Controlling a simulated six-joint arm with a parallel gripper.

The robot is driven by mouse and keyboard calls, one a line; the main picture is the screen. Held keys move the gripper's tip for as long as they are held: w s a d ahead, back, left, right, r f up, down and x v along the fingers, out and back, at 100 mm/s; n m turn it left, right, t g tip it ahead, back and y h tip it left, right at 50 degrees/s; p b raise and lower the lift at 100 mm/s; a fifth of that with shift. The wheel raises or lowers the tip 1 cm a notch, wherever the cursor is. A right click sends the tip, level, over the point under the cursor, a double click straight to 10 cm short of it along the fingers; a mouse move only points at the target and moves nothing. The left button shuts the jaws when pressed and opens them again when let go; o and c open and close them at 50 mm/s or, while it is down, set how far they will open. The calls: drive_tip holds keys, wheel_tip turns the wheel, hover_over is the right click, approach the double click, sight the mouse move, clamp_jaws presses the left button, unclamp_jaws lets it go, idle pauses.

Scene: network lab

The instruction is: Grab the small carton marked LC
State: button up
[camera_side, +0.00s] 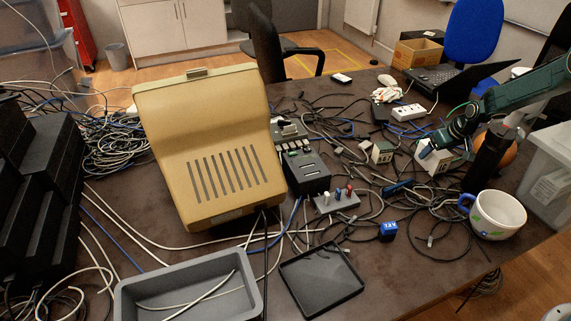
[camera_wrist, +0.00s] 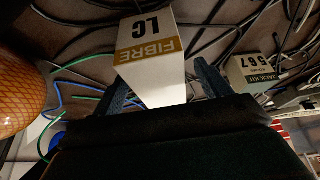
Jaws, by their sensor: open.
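The small white carton marked LC (camera_wrist: 150,55) shows in the wrist view with a gold band reading FIBRE, its lettering upside down. It sits between the two open fingers of my gripper (camera_wrist: 160,88), with one finger on each side. I cannot tell whether either finger touches it. In the side view the carton (camera_side: 439,158) stands on the table at the right, partly hidden by my gripper (camera_side: 428,150), which comes in from the right.
Another small carton marked JACK KIT 567 (camera_wrist: 252,74) stands nearby; it also shows in the side view (camera_side: 381,152). An orange ball (camera_wrist: 20,98) and a white mug (camera_side: 497,215) are close by. Loose cables cover much of the table. A black tray (camera_side: 322,280) lies in front.

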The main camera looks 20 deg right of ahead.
drive_tip(key=shift+x, duration=1.65)
drive_tip(key=c, duration=1.2)
drive_tip(key=shift+o, duration=0.2)
drive_tip(key=shift+r, duration=0.1)
wheel_tip(320, 180, up, 20)
